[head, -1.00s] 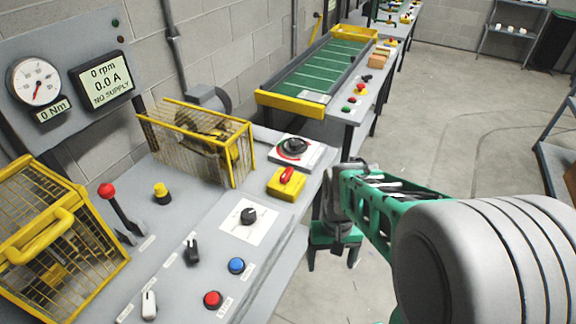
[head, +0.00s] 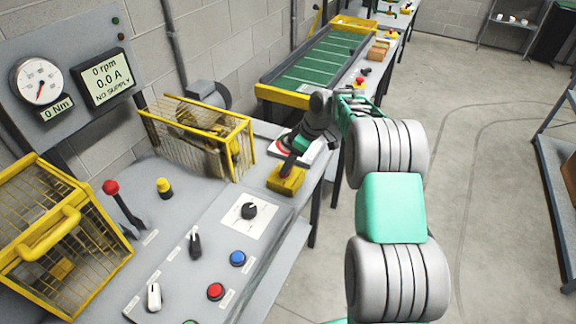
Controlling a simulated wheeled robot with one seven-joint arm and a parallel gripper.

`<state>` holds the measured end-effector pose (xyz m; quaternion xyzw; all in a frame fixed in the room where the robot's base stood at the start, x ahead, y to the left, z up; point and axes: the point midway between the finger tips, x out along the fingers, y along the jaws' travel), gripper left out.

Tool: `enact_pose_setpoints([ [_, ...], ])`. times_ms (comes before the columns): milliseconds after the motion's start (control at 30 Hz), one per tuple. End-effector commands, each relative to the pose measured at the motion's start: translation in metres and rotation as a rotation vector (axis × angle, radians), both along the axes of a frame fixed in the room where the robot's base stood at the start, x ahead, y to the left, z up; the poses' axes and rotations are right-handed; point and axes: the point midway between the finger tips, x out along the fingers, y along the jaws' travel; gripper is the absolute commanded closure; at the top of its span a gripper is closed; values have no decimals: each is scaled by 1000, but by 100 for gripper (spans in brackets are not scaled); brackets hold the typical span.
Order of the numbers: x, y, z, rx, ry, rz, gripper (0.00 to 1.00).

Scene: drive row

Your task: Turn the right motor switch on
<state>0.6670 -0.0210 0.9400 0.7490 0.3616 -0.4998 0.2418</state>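A yellow switch box (head: 285,184) stands at the right edge of the grey bench. My gripper (head: 289,166) points down at the top of this box, touching or just above it. The gripper hides the box's red handle, so its angle and any grip on it cannot be seen. A black rotary knob (head: 249,211) sits on a white panel nearer. A black lever switch (head: 195,245) and a white one (head: 154,297) are further left. No label reads clearly as the right motor switch.
The display (head: 104,78) reads 0 rpm, 0.0 A, NO SUPPLY. Yellow mesh guards (head: 198,135) stand near my gripper and at left (head: 52,235). Blue (head: 238,258) and red (head: 215,291) buttons lie in front.

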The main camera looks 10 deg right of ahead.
Motion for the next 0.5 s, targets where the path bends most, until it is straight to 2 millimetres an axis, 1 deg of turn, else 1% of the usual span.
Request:
enact_pose_setpoints([
  [100,5,8,-21,1,2,0,18],
  [233,10,14,-40,1,3,-1,18],
  [333,12,16,-47,0,2,-3,18],
  [500,13,16,-49,0,-1,-4,18],
])
